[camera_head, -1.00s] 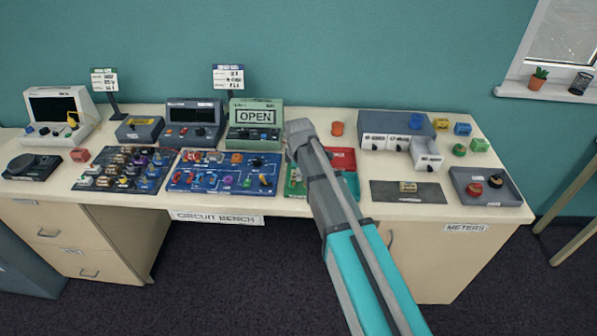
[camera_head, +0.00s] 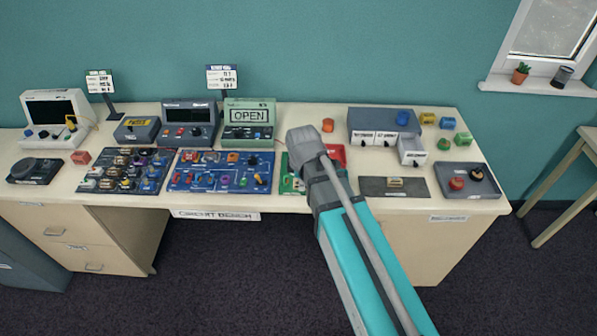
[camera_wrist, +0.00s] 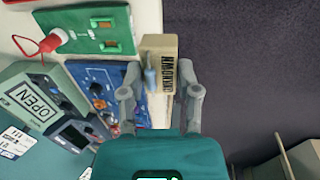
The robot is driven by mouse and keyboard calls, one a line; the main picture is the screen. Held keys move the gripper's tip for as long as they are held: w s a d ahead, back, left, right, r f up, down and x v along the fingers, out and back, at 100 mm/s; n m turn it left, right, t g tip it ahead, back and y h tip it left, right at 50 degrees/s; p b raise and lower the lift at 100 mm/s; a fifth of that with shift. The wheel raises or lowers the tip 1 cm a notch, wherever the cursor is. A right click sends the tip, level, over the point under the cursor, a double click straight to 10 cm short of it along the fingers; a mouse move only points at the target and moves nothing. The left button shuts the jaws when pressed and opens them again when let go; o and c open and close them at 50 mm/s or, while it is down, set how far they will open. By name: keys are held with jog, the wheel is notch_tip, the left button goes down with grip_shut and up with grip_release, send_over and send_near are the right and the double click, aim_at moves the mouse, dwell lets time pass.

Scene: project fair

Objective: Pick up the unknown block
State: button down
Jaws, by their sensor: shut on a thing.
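The unknown block (camera_wrist: 159,62) is a tan block with dark lettering that reads UNKNOWN, seen in the wrist view. My gripper (camera_wrist: 161,82) has one finger on each side of it and is shut on it. A small blue-grey part shows on the block's left side. The block appears to be held above the bench front, with dark floor to its right in that view. In the head view my arm's end (camera_head: 306,143) is over the front middle of the bench, and the fingers and block are hidden there.
A blue circuit board (camera_head: 220,182) lies left of my arm, and a green and red board (camera_head: 293,184) is partly behind it. A grey mat (camera_head: 415,188) with a small block and a dark tray (camera_head: 480,188) lie right. A meter reading OPEN (camera_head: 249,116) stands behind.

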jog(key=shift+s+d+r, duration=0.1)
jog(key=shift+s+r, duration=0.05)
jog(key=shift+s, duration=0.25)
jog(key=shift+r, duration=0.1)
dwell(0.4)
jog(key=shift+r+p, duration=1.45)
jog(key=shift+p, duration=0.15)
jog(key=shift+f, duration=0.15)
notch_tip(320, 180, down, 5)
jog(key=b, duration=0.5)
jog(key=shift+s+d, duration=0.15)
jog(key=shift+d, duration=0.05)
